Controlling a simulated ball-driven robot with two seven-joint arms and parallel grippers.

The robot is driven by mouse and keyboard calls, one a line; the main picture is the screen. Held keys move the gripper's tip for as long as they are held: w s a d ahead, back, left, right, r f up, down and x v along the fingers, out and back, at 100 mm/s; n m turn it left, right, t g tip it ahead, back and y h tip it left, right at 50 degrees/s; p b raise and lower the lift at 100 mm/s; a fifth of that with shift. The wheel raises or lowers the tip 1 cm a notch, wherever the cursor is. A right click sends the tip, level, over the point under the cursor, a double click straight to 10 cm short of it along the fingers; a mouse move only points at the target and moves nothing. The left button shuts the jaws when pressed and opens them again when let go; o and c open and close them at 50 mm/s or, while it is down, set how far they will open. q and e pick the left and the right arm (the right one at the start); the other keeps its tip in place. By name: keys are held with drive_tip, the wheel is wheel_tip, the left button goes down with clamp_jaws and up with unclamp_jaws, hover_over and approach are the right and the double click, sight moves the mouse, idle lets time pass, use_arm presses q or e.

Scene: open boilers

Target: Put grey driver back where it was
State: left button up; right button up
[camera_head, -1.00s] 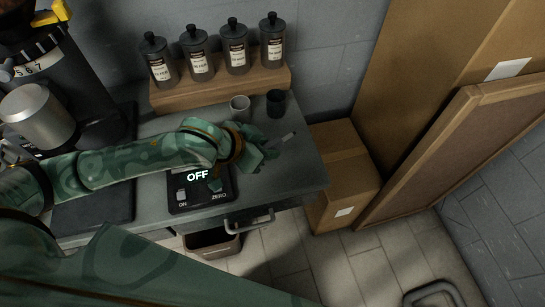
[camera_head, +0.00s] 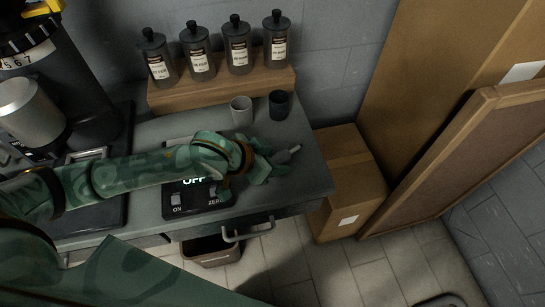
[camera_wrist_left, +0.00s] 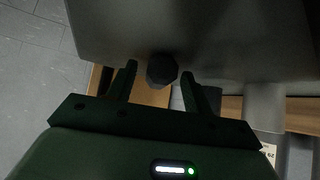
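My left gripper (camera_head: 268,166) reaches over the right part of the grey counter. The grey driver (camera_head: 288,155) sticks out past its fingers to the right. In the left wrist view the two dark fingers stand on either side of a dark, many-sided round end, which looks like the driver (camera_wrist_left: 162,70) seen end-on. My right gripper is not in view.
A grey cup (camera_head: 241,111) and a dark cup (camera_head: 279,105) stand behind the gripper, before a wooden shelf (camera_head: 222,90) with several jars. A scale (camera_head: 176,205) reading OFF lies under my arm. Cardboard boxes (camera_head: 345,185) stand right of the counter.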

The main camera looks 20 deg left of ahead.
use_arm(q)
drive_tip(key=shift+s+r, duration=0.1)
drive_tip(key=shift+r, duration=0.15)
drive_tip(key=p+v, duration=0.5)
drive_tip(key=v, duration=0.6)
drive_tip(key=shift+s+a+r, duration=0.15)
drive_tip(key=shift+a+r, duration=0.05)
drive_tip(key=shift+r, duration=0.1)
